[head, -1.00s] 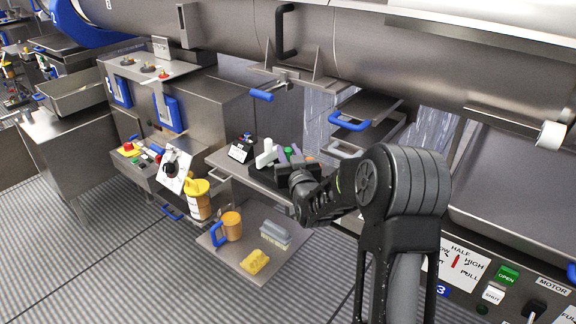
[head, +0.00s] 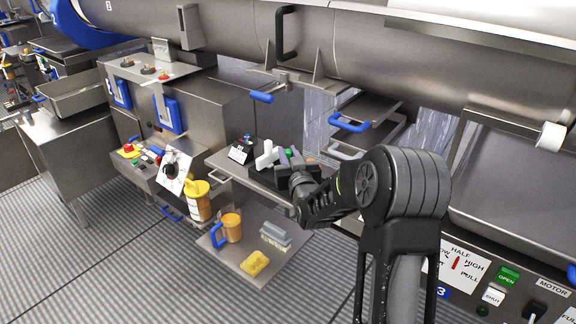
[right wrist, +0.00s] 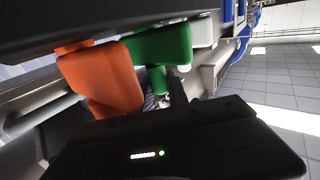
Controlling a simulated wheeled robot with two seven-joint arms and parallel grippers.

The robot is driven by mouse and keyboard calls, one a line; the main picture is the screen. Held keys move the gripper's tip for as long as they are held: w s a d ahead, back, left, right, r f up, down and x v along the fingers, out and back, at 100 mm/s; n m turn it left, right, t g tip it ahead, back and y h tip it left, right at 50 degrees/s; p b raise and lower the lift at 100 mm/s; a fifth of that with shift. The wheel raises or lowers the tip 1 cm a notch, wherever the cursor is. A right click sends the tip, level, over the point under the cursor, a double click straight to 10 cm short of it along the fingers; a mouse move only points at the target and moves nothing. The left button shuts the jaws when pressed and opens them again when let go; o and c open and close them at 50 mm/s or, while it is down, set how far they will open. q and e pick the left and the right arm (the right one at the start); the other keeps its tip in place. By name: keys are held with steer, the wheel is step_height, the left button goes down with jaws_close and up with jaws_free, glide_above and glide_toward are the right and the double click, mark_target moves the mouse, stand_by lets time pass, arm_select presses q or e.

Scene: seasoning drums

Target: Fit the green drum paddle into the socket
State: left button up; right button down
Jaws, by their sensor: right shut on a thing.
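The green drum paddle (head: 289,152) shows as a small patch among other handles on the steel shelf in the head view. In the right wrist view the green paddle (right wrist: 165,48) is a wide block with a narrower stem below. My right gripper (head: 287,168) is at the handles, its black fingers above and below the paddles in the wrist view. It looks shut on the green paddle, though the contact is partly hidden. An orange paddle (right wrist: 100,75) is beside the green one and nearer the wrist camera. I cannot make out the socket. My left gripper is not in view.
A white paddle (head: 265,156) stands left of the gripper. A lower shelf (head: 253,283) holds an orange mug (head: 232,226), a yellow sponge (head: 255,264) and a grey-lidded container (head: 276,236). The large steel drum (head: 385,50) is above.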

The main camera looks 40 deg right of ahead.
step_height(320, 180, up, 9)
steer(key=shift+r, duration=0.5)
stand_by(0.6)
steer(key=shift+r, duration=0.3)
step_height(320, 180, up, 7)
steer(key=p, duration=0.2)
steer(key=s+a+f+n+y+b, duration=0.1)
steer(key=a+f+n+y, duration=0.1)
steer(key=a+f, duration=1.1)
steer(key=s+a+f+n+t+y+b, duration=0.1)
steer(key=a+f+y, duration=0.3)
steer(key=a+f, duration=1)
steer(key=shift+s+a+n+y, duration=0.4)
steer(key=shift+s+a+n, duration=0.3)
steer(key=shift+a, duration=0.1)
